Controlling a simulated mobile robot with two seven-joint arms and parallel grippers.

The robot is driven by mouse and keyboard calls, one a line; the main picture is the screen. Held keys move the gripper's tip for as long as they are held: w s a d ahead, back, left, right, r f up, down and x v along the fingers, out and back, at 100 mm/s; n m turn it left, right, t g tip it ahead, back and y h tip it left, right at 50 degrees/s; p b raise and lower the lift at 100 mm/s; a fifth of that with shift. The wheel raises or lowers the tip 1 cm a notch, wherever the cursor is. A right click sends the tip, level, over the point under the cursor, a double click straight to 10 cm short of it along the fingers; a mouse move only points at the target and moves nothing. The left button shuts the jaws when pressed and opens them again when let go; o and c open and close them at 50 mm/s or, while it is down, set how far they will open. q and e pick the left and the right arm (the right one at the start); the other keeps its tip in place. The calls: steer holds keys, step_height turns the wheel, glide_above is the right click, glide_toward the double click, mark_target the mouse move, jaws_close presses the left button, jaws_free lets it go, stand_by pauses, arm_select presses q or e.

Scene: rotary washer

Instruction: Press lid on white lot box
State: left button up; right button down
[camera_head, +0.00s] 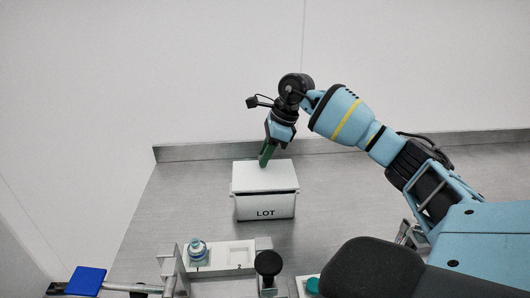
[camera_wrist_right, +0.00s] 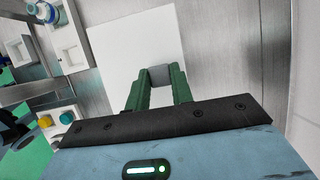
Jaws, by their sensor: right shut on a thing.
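The white lot box (camera_head: 265,207) stands on the metal worktop, with "LOT" printed on its front. A white lid (camera_head: 265,177) lies over its top; a thin dark line shows between lid and box along the front. My right gripper (camera_head: 265,160) is above the rear part of the lid, its green fingers pointing down. In the right wrist view the gripper (camera_wrist_right: 160,85) is shut on a small grey block (camera_wrist_right: 160,77) over the white lid (camera_wrist_right: 120,50). Whether the lid is fully seated I cannot tell. My left gripper is not in view.
In front of the box is a white tray (camera_head: 236,256) with a blue-and-white capped bottle (camera_head: 197,250) in its left slot. A black round knob (camera_head: 268,264) stands to its right. A blue square piece (camera_head: 85,281) is at the lower left. The worktop (camera_head: 190,195) left of the box is clear.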

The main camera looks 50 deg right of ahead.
steer(key=shift+f, duration=0.5)
stand_by(1.7)
steer(key=c, duration=1.1)
jaws_free()
steer(key=shift+c, duration=0.2)
steer(key=v, duration=0.8)
steer(key=shift+f, duration=0.1)
